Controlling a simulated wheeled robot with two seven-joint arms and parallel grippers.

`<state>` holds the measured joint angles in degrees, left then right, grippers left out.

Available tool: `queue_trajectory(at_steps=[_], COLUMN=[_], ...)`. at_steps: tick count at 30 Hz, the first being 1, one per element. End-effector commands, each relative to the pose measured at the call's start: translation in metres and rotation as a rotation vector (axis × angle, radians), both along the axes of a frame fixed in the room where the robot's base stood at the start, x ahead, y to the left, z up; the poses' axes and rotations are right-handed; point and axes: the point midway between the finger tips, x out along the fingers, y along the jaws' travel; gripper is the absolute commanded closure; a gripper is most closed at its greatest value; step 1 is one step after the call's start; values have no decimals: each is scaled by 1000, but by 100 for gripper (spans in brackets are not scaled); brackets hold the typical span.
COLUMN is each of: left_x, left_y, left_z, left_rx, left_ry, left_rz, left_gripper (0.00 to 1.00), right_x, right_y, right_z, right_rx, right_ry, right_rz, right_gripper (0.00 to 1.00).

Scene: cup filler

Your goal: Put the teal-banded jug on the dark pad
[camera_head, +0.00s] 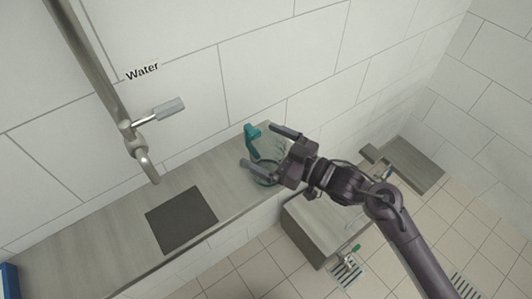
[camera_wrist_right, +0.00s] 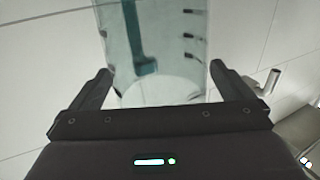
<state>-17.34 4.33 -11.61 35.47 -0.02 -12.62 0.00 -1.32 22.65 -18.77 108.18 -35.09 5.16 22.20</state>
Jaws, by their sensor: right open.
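The jug (camera_head: 265,174) is clear, with teal parts, and stands on the counter near its right end. Its teal handle (camera_head: 252,133) shows on the far side. In the right wrist view the see-through jug (camera_wrist_right: 178,45) has dark marks on its wall. My right gripper (camera_head: 267,149) is open, with one finger on each side of the jug. In the right wrist view the gripper (camera_wrist_right: 161,72) shows gaps beside the jug. The gripper partly hides the jug in the head view. The dark pad (camera_head: 181,220) lies bare on the counter, left of the jug. My left gripper is not in view.
A tap (camera_head: 140,145) with a lever (camera_head: 169,109) hangs from a pipe above the counter, near the pad, under a "Water" label. The counter (camera_head: 110,238) is clear between pad and jug. A blue object (camera_head: 9,281) is at the left edge. A lower bench (camera_head: 325,225) stands right.

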Motion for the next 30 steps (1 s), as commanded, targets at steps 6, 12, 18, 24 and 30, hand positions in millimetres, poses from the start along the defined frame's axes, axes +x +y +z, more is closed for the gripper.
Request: queue_trajectory(at_steps=[6, 12, 18, 24, 30], left_x=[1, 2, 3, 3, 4], left_y=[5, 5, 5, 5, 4], left_z=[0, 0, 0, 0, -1], left_rx=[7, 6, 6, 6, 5], left_ry=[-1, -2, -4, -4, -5], left_rz=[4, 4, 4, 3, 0], left_gripper=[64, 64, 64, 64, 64], right_x=[1, 1, 1, 1, 1], right_y=[2, 2, 2, 2, 2], right_z=[-1, -1, -1, 0, 9], right_rx=[-1, -1, 0, 0, 0], right_ry=[1, 1, 0, 0, -4], right_rz=[0, 0, 0, 0, 1], right_gripper=[0, 22, 48, 50, 50])
